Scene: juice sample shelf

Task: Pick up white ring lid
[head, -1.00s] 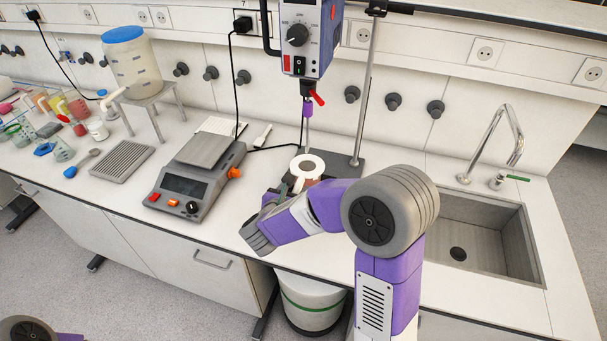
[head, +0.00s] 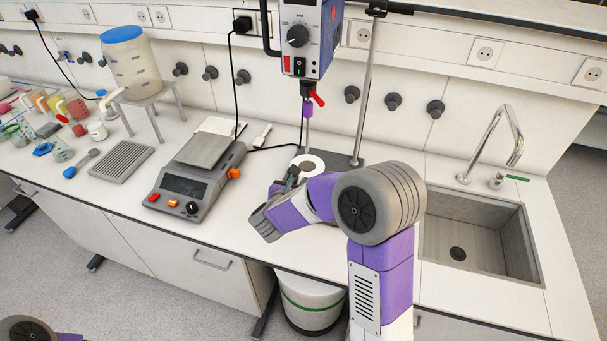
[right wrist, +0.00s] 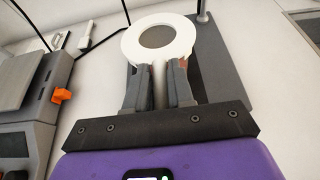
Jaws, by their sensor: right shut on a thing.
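The white ring lid (head: 320,163) is at the base of the stirrer stand, below the stirrer shaft in the head view. A small reddish patch shows beside the right finger; what lies under the lid is mostly hidden. My left gripper is not in view.
The stirrer (head: 309,38) hangs above the lid, and its rod (head: 367,90) stands just behind. A balance (head: 195,178) is to the left, a sink (head: 478,240) to the right. Beakers and a grey rack (head: 122,161) are far left. The counter's front strip is clear.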

